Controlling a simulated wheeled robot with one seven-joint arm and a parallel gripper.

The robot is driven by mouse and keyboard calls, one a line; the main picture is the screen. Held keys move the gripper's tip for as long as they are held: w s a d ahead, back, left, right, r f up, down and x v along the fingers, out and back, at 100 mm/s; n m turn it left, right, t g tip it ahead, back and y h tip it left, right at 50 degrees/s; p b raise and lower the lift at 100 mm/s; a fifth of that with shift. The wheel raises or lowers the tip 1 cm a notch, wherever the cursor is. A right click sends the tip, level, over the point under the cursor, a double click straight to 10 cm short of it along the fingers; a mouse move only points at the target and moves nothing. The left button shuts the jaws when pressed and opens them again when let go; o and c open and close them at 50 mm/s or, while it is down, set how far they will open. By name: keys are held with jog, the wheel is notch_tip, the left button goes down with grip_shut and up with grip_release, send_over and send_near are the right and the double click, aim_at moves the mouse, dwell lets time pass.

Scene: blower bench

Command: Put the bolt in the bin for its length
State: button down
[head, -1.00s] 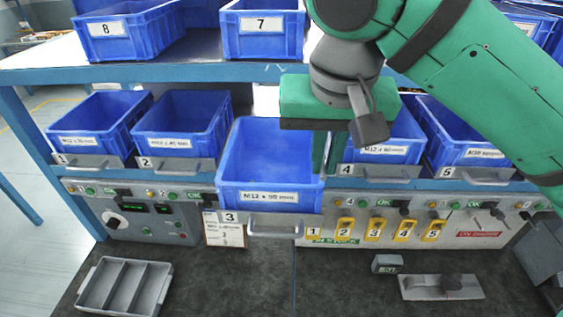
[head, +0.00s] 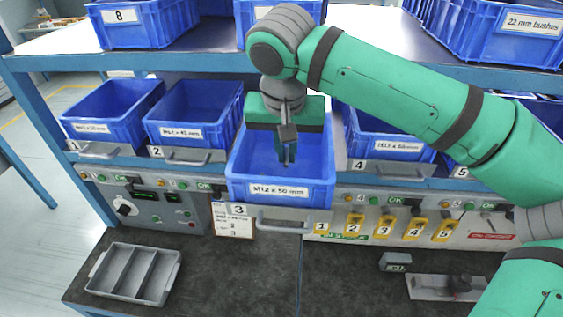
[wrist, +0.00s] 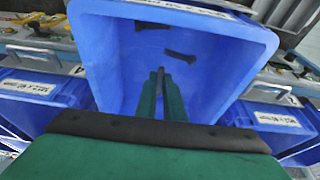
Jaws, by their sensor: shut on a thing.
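My gripper (head: 287,155) points down into blue bin 3 (head: 278,208), whose label reads M12 x 50 mm. In the wrist view its green fingers (wrist: 160,75) are close together, shut on the bolt, which is mostly hidden between them. A dark bolt-like piece (wrist: 180,56) shows just beyond the fingertips, and another dark piece (wrist: 152,25) lies farther off against the blue inside of the bin. I cannot tell whether the nearer piece is the held one or lies on the bin floor. Bin 3 is pulled out in front of the shelf row.
Bins 1 (head: 104,112) and 2 (head: 194,112) stand left of bin 3, bin 4 (head: 390,140) to the right. An upper shelf (head: 190,63) with more bins runs close behind my arm. A grey divided tray (head: 133,273) lies on the dark bench at left.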

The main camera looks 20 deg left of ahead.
jog(key=x, duration=0.2)
jog(key=shift+s+a+f, duration=0.1)
jog(key=shift+a+f, duration=0.1)
jog(key=shift+f, duration=0.25)
jog(key=shift+a+f, duration=0.1)
jog(key=shift+f, duration=0.5)
jog(key=shift+f, duration=0.1)
jog(key=c, duration=1.9)
grip_release()
jog(key=shift+o, duration=0.2)
jog(key=v, duration=1.2)
